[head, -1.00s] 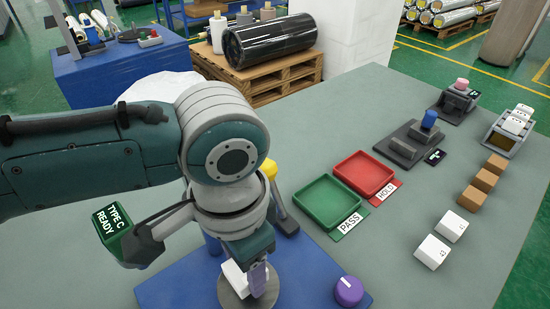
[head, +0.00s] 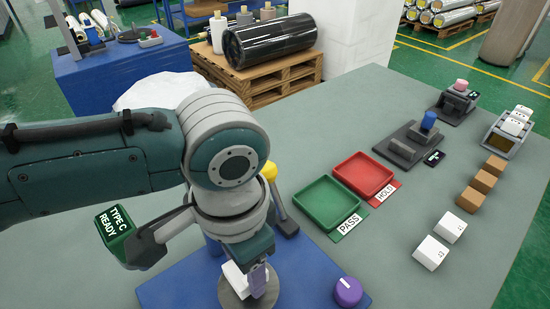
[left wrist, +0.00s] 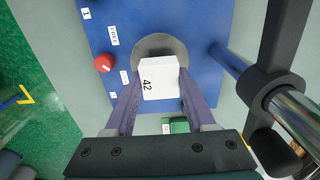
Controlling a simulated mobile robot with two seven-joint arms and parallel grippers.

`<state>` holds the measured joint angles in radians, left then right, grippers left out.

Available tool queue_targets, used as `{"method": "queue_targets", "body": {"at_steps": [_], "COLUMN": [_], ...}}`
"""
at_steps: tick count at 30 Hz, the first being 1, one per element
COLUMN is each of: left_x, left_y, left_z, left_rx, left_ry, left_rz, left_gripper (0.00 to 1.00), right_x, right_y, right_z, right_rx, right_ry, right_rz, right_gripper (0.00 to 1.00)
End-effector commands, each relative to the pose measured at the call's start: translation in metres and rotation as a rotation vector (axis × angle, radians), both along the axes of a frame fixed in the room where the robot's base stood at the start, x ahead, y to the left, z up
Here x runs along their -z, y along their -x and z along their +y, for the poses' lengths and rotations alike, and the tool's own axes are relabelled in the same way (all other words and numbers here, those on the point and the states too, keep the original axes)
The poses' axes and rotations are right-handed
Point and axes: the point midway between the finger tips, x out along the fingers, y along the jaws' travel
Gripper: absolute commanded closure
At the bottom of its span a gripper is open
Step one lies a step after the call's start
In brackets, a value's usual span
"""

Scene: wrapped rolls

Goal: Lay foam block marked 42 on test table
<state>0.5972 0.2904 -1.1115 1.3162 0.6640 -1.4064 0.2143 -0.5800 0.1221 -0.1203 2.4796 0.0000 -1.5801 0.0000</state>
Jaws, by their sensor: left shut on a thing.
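The white foam block marked 42 (left wrist: 159,80) is between the purple-grey fingers of my left gripper (left wrist: 160,95) in the left wrist view. My left gripper is shut on it, over a round grey plate (left wrist: 178,46). In the head view the block (head: 233,275) shows partly beside the fingers of my left gripper (head: 250,280), above the same plate (head: 236,299). This plate stands on the blue test table base (head: 180,287). I cannot tell whether the block touches the plate. My right gripper is not in view.
Green PASS (head: 328,204) and red HOLD (head: 363,175) trays lie further right. Two white blocks (head: 432,251) and several brown blocks (head: 484,181) form a row. A metal post (left wrist: 292,107) is close by.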

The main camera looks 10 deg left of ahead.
Motion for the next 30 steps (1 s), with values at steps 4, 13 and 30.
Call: {"method": "queue_targets", "body": {"at_steps": [4, 13, 30], "left_x": [-0.001, 0.000, 0.023], "left_y": [0.000, 0.000, 0.000], "left_z": [0.000, 0.000, -0.001], "left_rx": [-0.001, -0.001, 0.000], "left_ry": [0.001, 0.001, 0.000], "left_rz": [0.001, 0.001, 0.001], "left_gripper": [0.98, 0.98, 0.98], "right_x": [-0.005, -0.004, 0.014], "right_y": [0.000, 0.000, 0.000], "right_z": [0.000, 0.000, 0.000], "right_rx": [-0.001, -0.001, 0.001], "right_ry": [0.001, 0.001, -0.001], "right_rz": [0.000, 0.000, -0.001], "right_gripper": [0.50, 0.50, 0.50]}}
